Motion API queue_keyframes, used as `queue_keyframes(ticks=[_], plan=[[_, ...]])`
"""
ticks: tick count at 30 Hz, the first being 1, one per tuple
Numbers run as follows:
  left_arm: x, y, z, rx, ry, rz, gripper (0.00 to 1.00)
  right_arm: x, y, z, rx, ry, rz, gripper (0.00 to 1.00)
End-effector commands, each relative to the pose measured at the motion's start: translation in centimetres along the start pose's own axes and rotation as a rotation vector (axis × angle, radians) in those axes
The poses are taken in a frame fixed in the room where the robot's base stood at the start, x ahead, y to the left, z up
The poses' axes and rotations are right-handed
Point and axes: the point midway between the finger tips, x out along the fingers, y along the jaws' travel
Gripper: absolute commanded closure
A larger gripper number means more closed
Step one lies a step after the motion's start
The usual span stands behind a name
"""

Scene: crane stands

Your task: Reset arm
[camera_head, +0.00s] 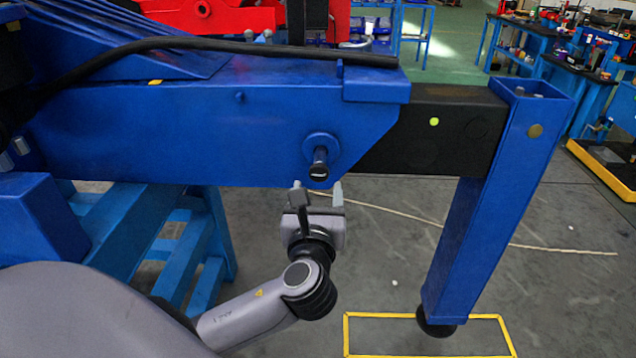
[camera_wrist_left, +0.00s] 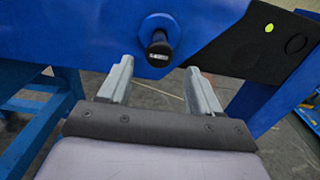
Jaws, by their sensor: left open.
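My left gripper (camera_head: 318,196) is just below the blue crane beam (camera_head: 220,130), near a dark round pin (camera_head: 319,165) that sticks out of the beam's side. In the left wrist view the two fingers (camera_wrist_left: 158,82) are spread apart with nothing between them. The pin (camera_wrist_left: 158,52) shows beyond and above the fingertips, apart from them. My left arm comes in from the lower left. My right gripper is not in view.
A black inner beam (camera_head: 430,130) leads to a blue upright leg (camera_head: 490,200) with a dark foot inside a yellow floor frame (camera_head: 375,316). A blue stand (camera_head: 185,255) is at the left. Grey floor (camera_head: 570,270) is open at the right. Workbenches (camera_head: 585,75) stand at the back right.

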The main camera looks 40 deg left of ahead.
Motion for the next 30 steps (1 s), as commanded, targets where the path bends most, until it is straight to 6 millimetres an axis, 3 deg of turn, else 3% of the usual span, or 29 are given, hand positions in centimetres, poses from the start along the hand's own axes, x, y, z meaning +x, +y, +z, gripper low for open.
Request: queue_keyframes(ticks=[20,23,30], plan=[[-0.5,-0.1,-0.6,-0.026,0.017,-0.01,0.37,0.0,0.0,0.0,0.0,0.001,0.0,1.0],[-0.9,-0.5,-2.6,-0.121,0.081,-0.044,0.37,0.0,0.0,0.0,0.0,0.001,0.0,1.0],[-4.0,-1.9,-11.8,-0.649,0.412,-0.106,0.37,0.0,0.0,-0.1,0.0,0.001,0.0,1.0]])
